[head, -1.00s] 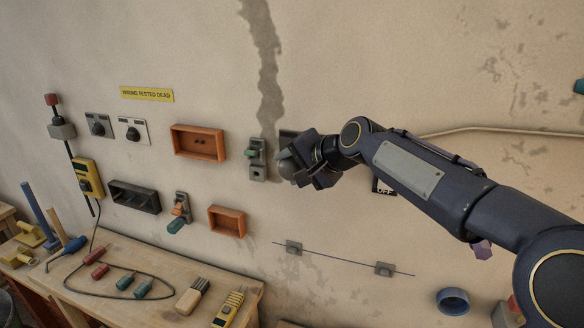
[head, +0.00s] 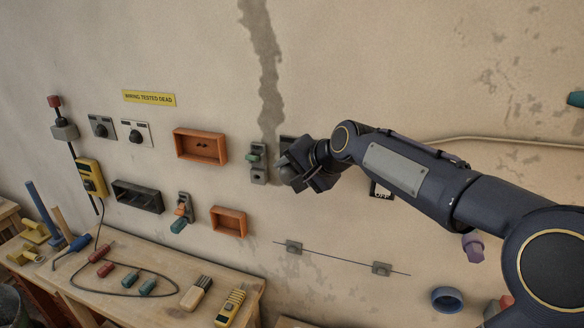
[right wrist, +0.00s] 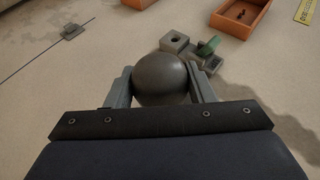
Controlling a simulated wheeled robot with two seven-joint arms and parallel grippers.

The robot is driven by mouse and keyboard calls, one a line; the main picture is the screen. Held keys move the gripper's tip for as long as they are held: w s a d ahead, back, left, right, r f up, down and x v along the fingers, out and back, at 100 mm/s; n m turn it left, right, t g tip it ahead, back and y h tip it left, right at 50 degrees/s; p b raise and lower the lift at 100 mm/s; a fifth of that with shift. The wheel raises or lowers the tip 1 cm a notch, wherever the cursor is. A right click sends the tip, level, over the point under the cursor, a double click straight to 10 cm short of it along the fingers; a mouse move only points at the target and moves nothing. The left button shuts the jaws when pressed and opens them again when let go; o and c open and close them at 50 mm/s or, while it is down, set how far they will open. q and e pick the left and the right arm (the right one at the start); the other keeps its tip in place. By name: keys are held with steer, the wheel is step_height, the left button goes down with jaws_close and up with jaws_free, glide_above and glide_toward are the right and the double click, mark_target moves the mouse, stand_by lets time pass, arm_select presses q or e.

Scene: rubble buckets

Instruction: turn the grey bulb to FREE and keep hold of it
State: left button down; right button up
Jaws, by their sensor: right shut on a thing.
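The grey bulb (right wrist: 160,78) is a round dark-grey ball in the right wrist view, sitting between the two fingers of my right gripper (right wrist: 162,88). The fingers are shut on its sides. In the head view my right gripper (head: 290,172) is at the wall, just right of a small grey fitting with a green lever, and the bulb is mostly hidden behind it. A grey plate edge (head: 287,141) shows just above the gripper. No FREE marking is readable, so I cannot tell which way the bulb is turned. My left gripper is not in view.
The green-lever fitting (head: 257,163) is close left of my right gripper. Orange boxes (head: 200,131) and two dial plates (head: 136,134) are farther left on the wall. A workbench (head: 150,324) with tools stands below left. A dark OFF sign (head: 381,190) is partly behind my arm.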

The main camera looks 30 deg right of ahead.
steer(key=shift+r+g+h+p, duration=0.1)
steer(key=shift+g+h+p, duration=0.25)
steer(key=shift+p, duration=0.4)
steer(key=shift+w+n+g+h, duration=0.1)
steer(key=shift+n+g+h, duration=0.2)
steer(key=shift+g, duration=0.15)
steer(key=shift+g+h, duration=0.25)
steer(key=shift+g, duration=0.15)
steer(key=shift+w+a+n+g+h, duration=0.1)
steer(key=shift+n+g+h, duration=0.35)
steer(key=shift+g, duration=0.25)
steer(key=shift+g+h, duration=0.75)
steer(key=shift+g, duration=0.35)
